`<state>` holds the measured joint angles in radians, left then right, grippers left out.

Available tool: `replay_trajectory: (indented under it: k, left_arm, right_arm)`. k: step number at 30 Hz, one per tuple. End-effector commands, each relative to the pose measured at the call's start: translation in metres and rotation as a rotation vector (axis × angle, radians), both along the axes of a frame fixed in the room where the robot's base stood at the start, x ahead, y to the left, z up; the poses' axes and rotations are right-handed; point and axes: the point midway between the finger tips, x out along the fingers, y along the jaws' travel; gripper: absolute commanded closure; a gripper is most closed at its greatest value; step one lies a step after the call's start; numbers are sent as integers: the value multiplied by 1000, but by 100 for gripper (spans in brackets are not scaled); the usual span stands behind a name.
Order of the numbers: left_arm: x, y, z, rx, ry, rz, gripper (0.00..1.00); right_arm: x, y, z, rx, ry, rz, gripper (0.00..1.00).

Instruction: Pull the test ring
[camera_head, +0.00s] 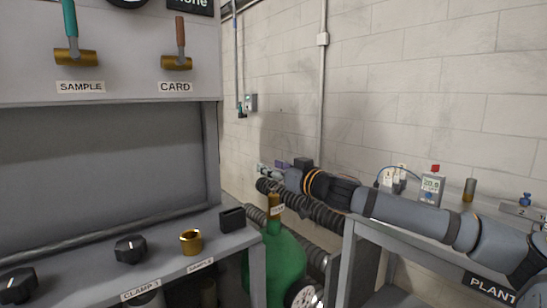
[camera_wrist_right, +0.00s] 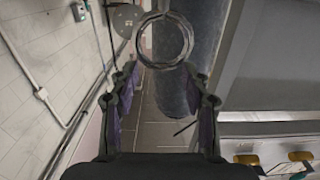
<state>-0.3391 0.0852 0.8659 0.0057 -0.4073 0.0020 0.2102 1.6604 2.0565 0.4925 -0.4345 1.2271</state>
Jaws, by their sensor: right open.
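A dark metal ring (camera_wrist_right: 166,67), which looks like the test ring, shows in the right wrist view at the top centre. It appears just ahead of my fingertips, with its opening facing the camera. I cannot make out the ring in the head view. My right gripper (camera_wrist_right: 160,88) is open, its purple-padded fingers apart on either side below the ring, with nothing between them. In the head view the right gripper (camera_head: 278,169) is at the end of my arm, reaching left toward the wall. My left gripper is out of view.
A grey panel bench (camera_head: 205,252) with knobs and a brass cup stands at left. A green cylinder (camera_head: 285,262) and ribbed hoses (camera_head: 315,212) are below my right gripper. A side table (camera_head: 400,240) with small instruments lies under my arm. A block wall (camera_head: 430,90) is behind.

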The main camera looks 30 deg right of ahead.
Motion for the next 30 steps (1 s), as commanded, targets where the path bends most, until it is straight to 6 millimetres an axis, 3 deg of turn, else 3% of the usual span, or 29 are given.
replay_trajectory:
  k: [6,18,30]
  left_arm:
    - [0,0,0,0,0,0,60]
    - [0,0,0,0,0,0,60]
    - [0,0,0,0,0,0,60]
  right_arm:
    - [0,0,21,-14,3,-1,53]
    - [0,1,90,-6,1,0,53]
    - [0,1,97,-1,0,2,53]
